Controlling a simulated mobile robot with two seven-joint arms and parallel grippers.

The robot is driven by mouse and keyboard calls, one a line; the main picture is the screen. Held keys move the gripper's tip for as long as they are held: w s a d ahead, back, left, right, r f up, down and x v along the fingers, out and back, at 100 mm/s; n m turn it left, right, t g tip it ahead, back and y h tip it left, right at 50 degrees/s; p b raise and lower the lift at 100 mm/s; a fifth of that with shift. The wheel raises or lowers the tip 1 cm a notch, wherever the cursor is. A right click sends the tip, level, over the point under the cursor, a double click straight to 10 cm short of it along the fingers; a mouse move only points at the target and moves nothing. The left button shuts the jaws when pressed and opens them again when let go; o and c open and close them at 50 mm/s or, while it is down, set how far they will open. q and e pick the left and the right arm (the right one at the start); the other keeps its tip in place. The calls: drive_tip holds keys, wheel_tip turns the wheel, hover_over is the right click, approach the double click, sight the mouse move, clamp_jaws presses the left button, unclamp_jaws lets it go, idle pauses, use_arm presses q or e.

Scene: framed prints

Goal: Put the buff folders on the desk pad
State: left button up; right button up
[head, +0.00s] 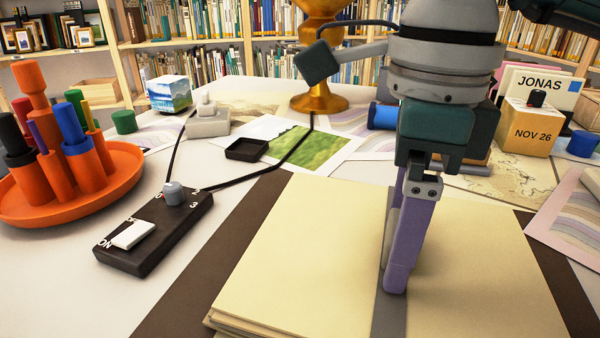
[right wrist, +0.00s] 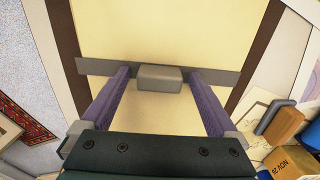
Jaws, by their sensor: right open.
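A stack of buff folders (head: 300,260) lies on the dark brown desk pad (head: 258,205), whose bare edges show on both sides. The folders also fill the middle of the right wrist view (right wrist: 160,30). A flat grey bar (head: 389,318) with a raised grey block (right wrist: 160,78) lies across the top folder. My right gripper (head: 396,285) points down over the bar. In the right wrist view its purple fingers are apart, one on each side of the block; contact is unclear. My left gripper is not in view.
A black switch box (head: 155,232) with a cable and an orange pen tray (head: 110,195) stand left. A small black tray (head: 246,149), a brass lamp base (head: 320,102) and a landscape print (head: 310,148) lie behind. A date block (head: 528,125) stands right.

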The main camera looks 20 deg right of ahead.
drive_tip(key=shift+r, duration=0.35)
wheel_tip(320, 180, up, 12)
drive_tip(key=p, duration=0.3)
drive_tip(key=shift+f, duration=0.15)
